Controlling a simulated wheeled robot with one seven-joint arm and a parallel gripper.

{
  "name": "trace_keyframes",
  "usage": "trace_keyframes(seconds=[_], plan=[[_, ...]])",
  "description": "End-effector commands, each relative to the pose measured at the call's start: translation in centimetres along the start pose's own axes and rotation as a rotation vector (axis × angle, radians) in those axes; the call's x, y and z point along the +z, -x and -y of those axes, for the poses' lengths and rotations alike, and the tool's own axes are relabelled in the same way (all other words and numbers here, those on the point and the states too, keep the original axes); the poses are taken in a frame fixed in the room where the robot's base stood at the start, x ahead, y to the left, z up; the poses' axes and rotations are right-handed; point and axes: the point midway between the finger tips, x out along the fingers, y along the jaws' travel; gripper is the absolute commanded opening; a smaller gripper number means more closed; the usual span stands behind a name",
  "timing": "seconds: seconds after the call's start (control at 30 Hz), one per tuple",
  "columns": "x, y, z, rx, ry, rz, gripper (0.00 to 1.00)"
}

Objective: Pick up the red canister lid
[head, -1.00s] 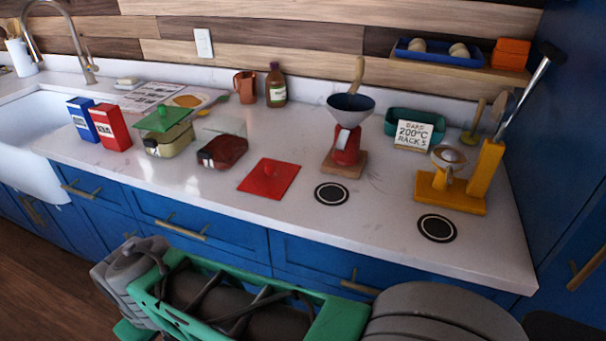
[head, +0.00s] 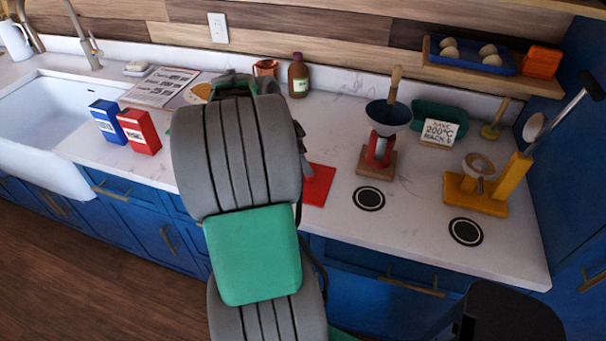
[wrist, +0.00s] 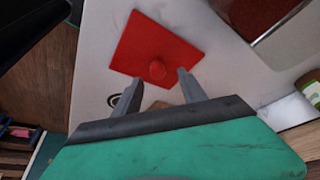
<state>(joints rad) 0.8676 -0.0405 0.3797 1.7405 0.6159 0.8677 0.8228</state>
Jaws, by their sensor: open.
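My gripper (wrist: 155,88) is open and empty in the wrist view. The height of the fingertips above the lid is hard to tell. My gripper is hidden behind my arm in the head view.
A dark red container (wrist: 252,14) lies close beside the lid. Blue (head: 107,121) and red (head: 139,131) boxes stand left of my arm. A red-based funnel stand (head: 379,150) and a black ringed disc (head: 369,198) are to the right, with bare counter between.

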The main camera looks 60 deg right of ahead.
Motion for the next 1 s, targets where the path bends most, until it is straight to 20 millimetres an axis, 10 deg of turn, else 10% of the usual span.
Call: trace_keyframes(seconds=[0.3,0.53,1.0], plan=[[-0.4,-4.9,-0.5,0.003,-0.001,0.002,0.49],[-0.3,-5.2,-0.4,-0.002,0.003,0.001,0.49],[-0.2,-5.1,-0.4,-0.002,0.005,0.001,0.11]])
